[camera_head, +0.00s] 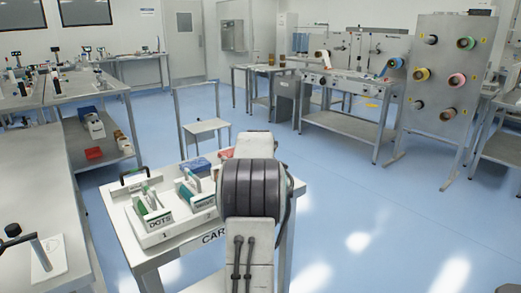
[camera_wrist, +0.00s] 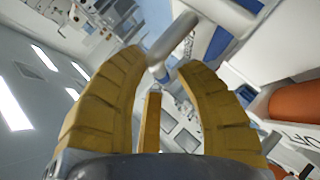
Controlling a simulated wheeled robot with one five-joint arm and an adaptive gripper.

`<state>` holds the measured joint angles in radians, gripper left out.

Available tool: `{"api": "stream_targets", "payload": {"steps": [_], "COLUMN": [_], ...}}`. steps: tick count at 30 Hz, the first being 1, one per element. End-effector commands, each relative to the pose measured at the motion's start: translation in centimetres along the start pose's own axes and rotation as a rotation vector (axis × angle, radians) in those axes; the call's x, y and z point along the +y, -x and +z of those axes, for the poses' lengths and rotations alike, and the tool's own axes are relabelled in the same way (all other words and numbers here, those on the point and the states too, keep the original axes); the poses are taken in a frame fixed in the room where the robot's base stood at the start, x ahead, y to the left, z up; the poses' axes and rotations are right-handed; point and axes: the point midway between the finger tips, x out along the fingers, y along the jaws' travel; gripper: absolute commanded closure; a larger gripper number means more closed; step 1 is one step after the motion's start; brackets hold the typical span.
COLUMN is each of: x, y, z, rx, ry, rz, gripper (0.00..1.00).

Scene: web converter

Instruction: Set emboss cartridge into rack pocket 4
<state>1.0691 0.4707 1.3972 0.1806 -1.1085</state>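A blue part (camera_head: 196,167) and a red part (camera_head: 226,153) show behind. My arm hides the rack's right side, pocket 4 and my gripper in the head view. In the wrist view my gripper (camera_wrist: 163,58) has its yellow fingers apart. A pale grey bar (camera_wrist: 174,40) shows at the fingertips; I cannot tell whether they touch it.
The wrist view shows an orange cylinder (camera_wrist: 297,103) at right. A long grey bench (camera_head: 45,200) runs along the left, with a small handled tool (camera_head: 42,258) on it. Open blue floor (camera_head: 400,220) lies right.

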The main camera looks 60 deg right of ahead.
Motion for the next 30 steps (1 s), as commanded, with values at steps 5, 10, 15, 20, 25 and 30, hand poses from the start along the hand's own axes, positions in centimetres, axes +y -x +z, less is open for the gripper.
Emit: {"api": "stream_targets", "payload": {"steps": [5, 10, 15, 20, 25, 30], "x": [0.0, 0.2, 0.2, 0.2, 0.2, 0.2], "y": [0.0, 0.1, 1.4, 3.9, 6.7, 9.2], "z": [0.0, -0.1, -0.1, -0.1, -0.1, -0.1], "rx": [0.000, 0.000, 0.001, 0.001, 0.000, 0.000], "ry": [0.000, 0.000, 0.000, 0.000, 0.000, 0.000], "rz": [0.000, 0.000, 0.002, 0.003, 0.002, 0.002], "gripper": [0.67, 0.67, 0.67, 0.67, 0.67, 0.67]}}
